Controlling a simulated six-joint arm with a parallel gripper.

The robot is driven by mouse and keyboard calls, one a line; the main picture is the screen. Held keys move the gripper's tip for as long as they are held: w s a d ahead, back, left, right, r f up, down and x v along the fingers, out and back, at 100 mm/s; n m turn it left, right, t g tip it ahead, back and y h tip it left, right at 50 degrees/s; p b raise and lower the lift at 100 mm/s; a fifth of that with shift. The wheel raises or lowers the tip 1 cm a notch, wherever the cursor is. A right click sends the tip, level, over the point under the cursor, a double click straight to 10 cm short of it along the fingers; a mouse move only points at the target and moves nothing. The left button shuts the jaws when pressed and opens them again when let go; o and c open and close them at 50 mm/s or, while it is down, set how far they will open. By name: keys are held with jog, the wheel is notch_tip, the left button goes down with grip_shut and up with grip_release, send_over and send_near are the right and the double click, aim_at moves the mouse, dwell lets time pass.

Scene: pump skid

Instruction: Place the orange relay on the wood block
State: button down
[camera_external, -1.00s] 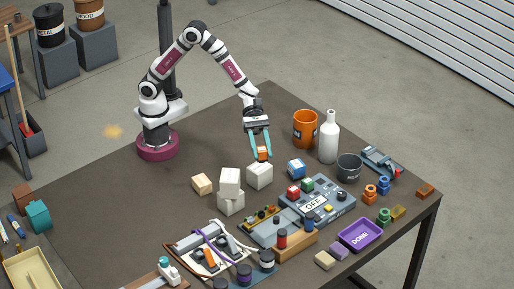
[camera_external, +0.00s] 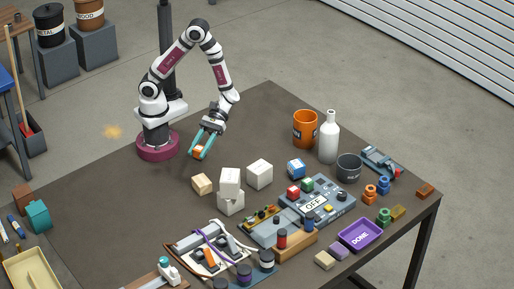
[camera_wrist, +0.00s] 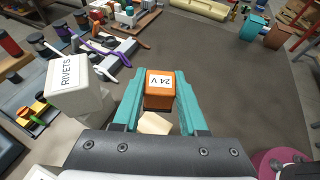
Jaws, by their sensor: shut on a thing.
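The orange relay (camera_wrist: 159,91), with a white "24 V" label, is held between the two teal fingers of my gripper (camera_wrist: 157,95) in the wrist view. In the external view my gripper (camera_external: 198,151) holds the relay (camera_external: 198,149) above the table, tilted, in front of my base. The wood block (camera_external: 202,184) is a small pale tan block on the table, left of the white blocks. In the wrist view the wood block (camera_wrist: 154,124) shows just below the relay in the picture, partly hidden by the relay and gripper.
Two stacked white blocks (camera_external: 230,190) stand right beside the wood block; the upper one reads "RIVETS" in the wrist view (camera_wrist: 78,85). Another white block (camera_external: 260,174) is further right. A cable tray (camera_external: 212,248) lies toward the front. The table left of the wood block is clear.

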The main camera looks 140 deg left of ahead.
notch_tip(320, 180, down, 9)
jog(key=shift+r, duration=0.1)
jog(key=shift+c, duration=2.2)
grip_release()
